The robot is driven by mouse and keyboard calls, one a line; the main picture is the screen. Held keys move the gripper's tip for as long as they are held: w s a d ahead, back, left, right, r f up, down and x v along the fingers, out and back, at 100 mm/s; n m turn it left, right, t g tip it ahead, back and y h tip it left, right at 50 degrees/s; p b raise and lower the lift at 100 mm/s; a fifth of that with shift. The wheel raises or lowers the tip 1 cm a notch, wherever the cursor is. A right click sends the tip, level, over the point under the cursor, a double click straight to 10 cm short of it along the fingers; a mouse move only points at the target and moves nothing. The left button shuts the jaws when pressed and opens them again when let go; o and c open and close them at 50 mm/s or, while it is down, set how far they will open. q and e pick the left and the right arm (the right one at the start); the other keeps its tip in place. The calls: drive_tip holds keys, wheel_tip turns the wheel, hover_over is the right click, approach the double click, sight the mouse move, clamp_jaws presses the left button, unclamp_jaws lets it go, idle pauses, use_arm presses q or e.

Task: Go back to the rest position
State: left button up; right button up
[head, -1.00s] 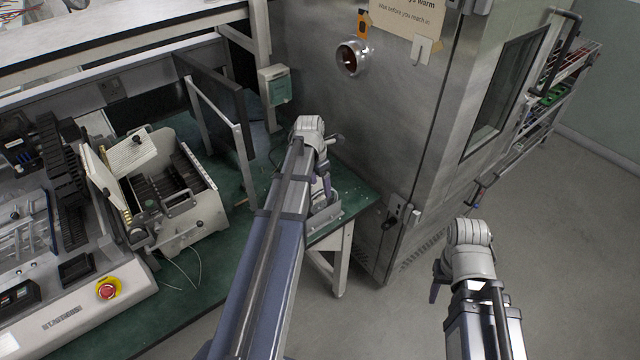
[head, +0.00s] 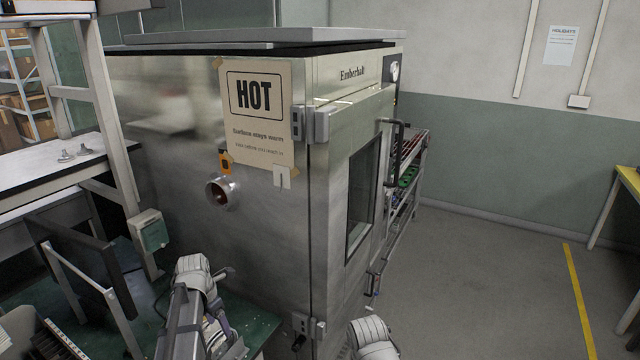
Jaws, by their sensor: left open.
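My left arm comes up from the bottom edge in the head view, over the green-topped bench (head: 262,328). Its white wrist is in front of the steel cabinet. My left gripper (head: 216,330) hangs below the wrist, partly hidden by the arm. It is open, and nothing shows held in it. My right arm shows only as a white wrist joint at the bottom edge, right of the cabinet's corner. Its gripper is out of the picture.
A large steel cabinet (head: 265,225) with a HOT sign (head: 257,105) stands close behind the left gripper. A dark framed panel (head: 85,270) stands on the bench at left. A shelf rack (head: 405,185) stands beyond the cabinet. The floor (head: 480,290) at right is clear.

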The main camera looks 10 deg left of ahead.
use_arm(q)
drive_tip(key=s+d+m, duration=0.5)
drive_tip(key=d+m, duration=0.4)
drive_tip(key=m, duration=0.2)
drive_tip(key=s+d+m+g+y, duration=0.1)
drive_tip(key=s+d+m, duration=0.5)
drive_tip(key=d+m, duration=0.4)
drive_tip(key=s+d+m, duration=0.5)
drive_tip(key=d+m, duration=0.5)
drive_tip(key=m, duration=0.3)
drive_tip(key=shift+s+g+y, duration=0.3)
drive_tip(key=shift+s+y, duration=0.1)
